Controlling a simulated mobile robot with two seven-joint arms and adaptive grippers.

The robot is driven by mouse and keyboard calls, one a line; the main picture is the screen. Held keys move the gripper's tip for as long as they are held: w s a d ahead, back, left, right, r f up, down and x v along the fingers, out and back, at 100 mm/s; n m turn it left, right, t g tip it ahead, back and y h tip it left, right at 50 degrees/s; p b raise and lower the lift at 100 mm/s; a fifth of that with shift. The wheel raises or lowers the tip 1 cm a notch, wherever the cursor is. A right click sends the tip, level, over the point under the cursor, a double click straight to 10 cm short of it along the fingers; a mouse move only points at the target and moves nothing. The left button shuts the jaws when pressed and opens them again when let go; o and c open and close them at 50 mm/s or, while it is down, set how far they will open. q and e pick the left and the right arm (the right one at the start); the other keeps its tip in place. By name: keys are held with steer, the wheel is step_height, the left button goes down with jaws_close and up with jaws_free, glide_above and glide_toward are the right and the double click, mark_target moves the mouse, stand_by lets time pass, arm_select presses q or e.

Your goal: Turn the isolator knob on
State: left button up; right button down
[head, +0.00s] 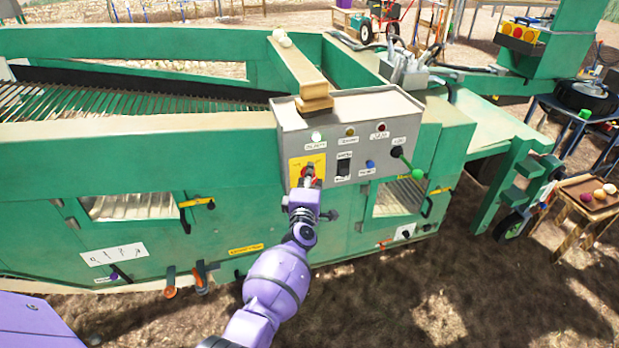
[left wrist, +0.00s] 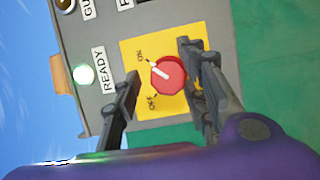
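The isolator knob is a round red knob (left wrist: 168,75) on a yellow plate (left wrist: 130,62) marked ON and OFF. A white mark on it points towards the ON label. In the head view the knob (head: 308,170) is at the lower left of the grey control box (head: 350,108), partly hidden by my gripper. My left gripper (head: 307,182) is in front of the knob. In the left wrist view its open fingers (left wrist: 158,64) stand on either side of the knob. The left finger is apart from it; I cannot tell whether the right one touches. My right gripper is not in view.
A light labelled READY (left wrist: 84,75) glows pale green. The box also carries a black switch (head: 344,167), a blue button (head: 370,164) and a lever with a green ball (head: 418,174).

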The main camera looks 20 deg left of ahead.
arm_select(q)
steer(key=shift+s+f, duration=0.1)
steer(key=shift+f, duration=0.05)
steer(key=v, duration=1.2)
